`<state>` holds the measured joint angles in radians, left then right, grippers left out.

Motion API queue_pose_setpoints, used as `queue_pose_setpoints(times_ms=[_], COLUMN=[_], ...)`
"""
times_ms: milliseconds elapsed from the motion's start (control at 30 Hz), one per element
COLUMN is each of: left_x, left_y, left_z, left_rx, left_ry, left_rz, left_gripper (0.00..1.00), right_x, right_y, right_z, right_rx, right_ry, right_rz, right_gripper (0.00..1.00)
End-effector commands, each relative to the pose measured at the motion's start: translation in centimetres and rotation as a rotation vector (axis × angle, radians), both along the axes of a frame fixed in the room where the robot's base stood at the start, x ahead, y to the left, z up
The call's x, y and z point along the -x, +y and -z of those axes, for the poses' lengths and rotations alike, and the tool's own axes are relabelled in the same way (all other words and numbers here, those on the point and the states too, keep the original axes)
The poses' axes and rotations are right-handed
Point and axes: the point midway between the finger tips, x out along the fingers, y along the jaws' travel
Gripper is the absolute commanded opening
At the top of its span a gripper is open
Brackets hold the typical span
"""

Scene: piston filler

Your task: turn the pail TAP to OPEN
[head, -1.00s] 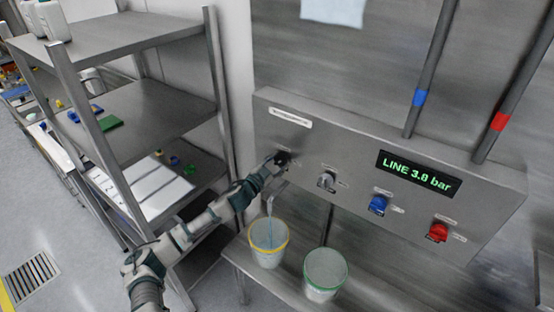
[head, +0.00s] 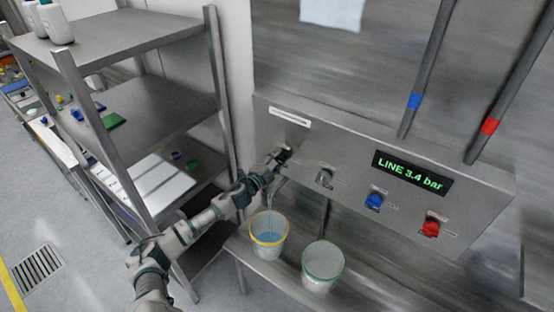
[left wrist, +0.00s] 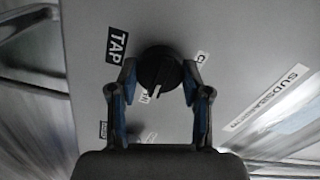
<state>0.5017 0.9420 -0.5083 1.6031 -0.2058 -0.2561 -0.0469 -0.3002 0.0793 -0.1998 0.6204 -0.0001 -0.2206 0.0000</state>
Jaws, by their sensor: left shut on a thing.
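The TAP knob (left wrist: 158,68) is round and black with a white pointer mark, and it shows in the left wrist view beside the TAP label (left wrist: 117,43). My left gripper (left wrist: 160,80) is shut on the knob, one finger on each side. In the head view my left gripper (head: 279,160) is at the left of the grey panel (head: 340,145) and mostly hides the knob. A pale blue stream (head: 271,215) runs down into the yellow-rimmed pail (head: 268,240). The small labels by the knob are partly covered by the fingers. My right gripper is out of view.
A green-rimmed pail (head: 322,270) stands beside the first on the metal bench. Grey (head: 324,178), blue (head: 373,202) and red (head: 431,228) knobs line the panel, under a display (head: 411,172) reading LINE 3.4 bar. A shelf rack (head: 150,100) stands close on the left.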

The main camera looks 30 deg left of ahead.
Motion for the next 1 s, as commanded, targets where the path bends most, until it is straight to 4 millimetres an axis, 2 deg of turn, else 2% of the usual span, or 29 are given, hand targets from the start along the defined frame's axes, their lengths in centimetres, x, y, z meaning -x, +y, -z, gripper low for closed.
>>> queue_pose_setpoints(times_ms=[667, 700, 767, 1000], left_x=[0.03, 0.04, 0.05, 0.06], left_y=[-0.2, -0.2, -0.22, -0.15], left_z=[0.54, 0.55, 0.55, 0.26], left_rx=[-0.056, -0.056, -0.056, -0.055], left_ry=[0.003, 0.004, 0.004, 0.0], left_rz=[0.002, 0.003, 0.003, 0.001], left_gripper=[0.13, 0.58, 0.73, 0.73], right_x=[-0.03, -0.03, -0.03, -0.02], right_y=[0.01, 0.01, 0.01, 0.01], right_z=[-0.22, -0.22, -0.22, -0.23], right_rx=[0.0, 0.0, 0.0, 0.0], right_ry=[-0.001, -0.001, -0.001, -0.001], right_rz=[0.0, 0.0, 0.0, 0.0], right_gripper=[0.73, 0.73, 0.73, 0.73])
